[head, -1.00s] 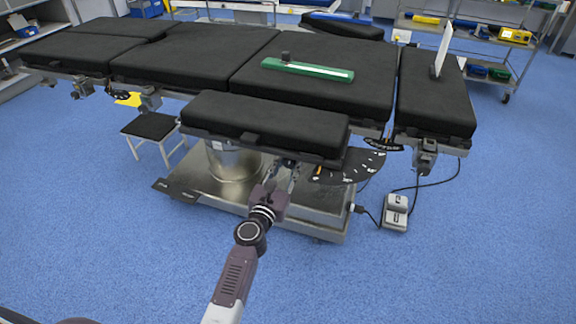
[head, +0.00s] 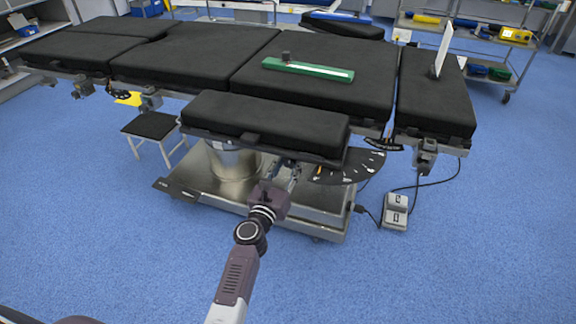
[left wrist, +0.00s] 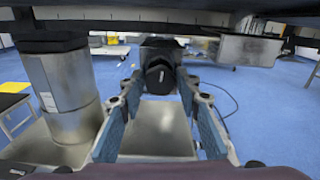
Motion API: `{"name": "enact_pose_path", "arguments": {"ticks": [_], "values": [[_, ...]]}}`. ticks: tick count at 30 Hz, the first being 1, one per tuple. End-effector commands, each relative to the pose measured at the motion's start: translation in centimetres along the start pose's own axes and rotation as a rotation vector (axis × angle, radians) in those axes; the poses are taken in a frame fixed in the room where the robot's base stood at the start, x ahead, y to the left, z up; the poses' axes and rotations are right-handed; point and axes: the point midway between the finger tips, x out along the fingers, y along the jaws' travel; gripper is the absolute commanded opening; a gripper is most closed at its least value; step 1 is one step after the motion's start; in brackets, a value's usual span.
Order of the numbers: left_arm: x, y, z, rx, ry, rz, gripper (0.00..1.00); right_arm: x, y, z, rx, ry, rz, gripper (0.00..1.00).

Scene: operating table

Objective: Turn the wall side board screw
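The operating table has a padded black side board (head: 265,127) on its near side. A dark knob-like screw (left wrist: 160,76) hangs below the board in the left wrist view. My left gripper (head: 292,170) reaches up under the board's near edge. In the left wrist view, my left gripper's two blue-padded fingers (left wrist: 162,90) are spread, one on each side of the screw. A narrow gap seems to show on each side; I cannot tell whether a fingertip touches it. The board hides the screw in the head view. My right gripper is not in view.
The metal base (head: 310,222) and column (head: 232,160) stand below the board. A black fan-shaped scale plate (head: 350,167) is just right of my gripper. A foot pedal (head: 395,212) with a cable lies on the floor. The near blue floor is clear.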

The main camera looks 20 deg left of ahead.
Motion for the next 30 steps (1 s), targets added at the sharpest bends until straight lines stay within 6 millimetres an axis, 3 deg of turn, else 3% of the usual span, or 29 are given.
{"name": "enact_pose_path", "arguments": {"ticks": [3,14,24,30], "values": [[0.0,0.0,-0.1,0.001,0.001,0.000,0.45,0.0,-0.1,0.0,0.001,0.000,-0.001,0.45],[-0.7,0.0,0.0,0.002,-0.001,0.000,0.45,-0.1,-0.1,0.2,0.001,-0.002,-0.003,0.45],[-5.6,0.0,-0.1,0.000,0.002,0.001,0.45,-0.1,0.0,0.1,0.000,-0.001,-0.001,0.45],[-7.3,0.0,-0.1,0.002,0.001,0.000,0.45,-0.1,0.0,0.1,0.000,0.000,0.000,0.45]]}}
